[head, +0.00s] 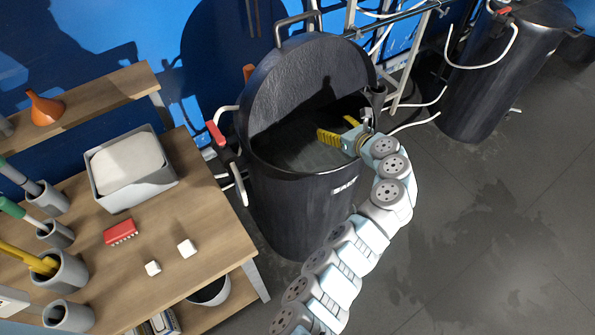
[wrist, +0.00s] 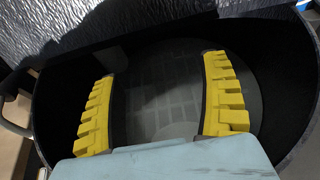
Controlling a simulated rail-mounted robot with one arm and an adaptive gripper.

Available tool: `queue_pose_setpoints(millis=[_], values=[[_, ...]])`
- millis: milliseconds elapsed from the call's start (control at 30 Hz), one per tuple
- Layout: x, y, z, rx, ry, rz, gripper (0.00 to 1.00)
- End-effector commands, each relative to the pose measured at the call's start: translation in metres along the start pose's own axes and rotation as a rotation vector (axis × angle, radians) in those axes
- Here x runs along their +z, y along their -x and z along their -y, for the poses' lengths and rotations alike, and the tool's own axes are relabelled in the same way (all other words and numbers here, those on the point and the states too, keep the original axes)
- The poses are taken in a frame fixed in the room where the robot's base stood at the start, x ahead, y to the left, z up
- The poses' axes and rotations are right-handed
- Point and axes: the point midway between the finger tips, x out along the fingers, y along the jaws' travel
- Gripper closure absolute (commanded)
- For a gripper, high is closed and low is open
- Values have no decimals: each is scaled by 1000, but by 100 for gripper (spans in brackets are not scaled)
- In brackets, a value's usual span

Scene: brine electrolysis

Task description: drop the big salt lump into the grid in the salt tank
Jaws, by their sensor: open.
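The salt tank (head: 305,200) is a large black drum with its lid (head: 305,85) raised at the back. My gripper (head: 336,129) is inside its mouth, with yellow fingers spread apart. In the wrist view my gripper (wrist: 160,68) is open and nothing shows between its fingers. Beneath it, a faint grid (wrist: 165,105) shows as pale squares within a round grey area at the tank's bottom. No salt lump is distinguishable in the tank. A large white block (head: 128,160) sits in a grey box on the bench; I cannot tell whether it is the salt lump.
Two small white cubes (head: 187,248) and a red block (head: 121,232) lie on the wooden bench (head: 200,205). Grey cups with tools stand at its left. A second black drum (head: 510,70) with pipes stands at the back right. The floor at right is clear.

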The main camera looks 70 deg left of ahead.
Motion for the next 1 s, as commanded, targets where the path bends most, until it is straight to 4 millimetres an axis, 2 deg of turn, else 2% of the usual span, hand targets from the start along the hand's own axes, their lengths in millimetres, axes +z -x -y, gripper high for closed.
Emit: queue_pose_setpoints(millis=[233,600,800,1000], values=[[-1,29,0,-4,-2,2,22],[0,97,1,-5,0,1,22],[0,113,0,-2,-1,1,22],[0,116,0,0,-1,0,22]])
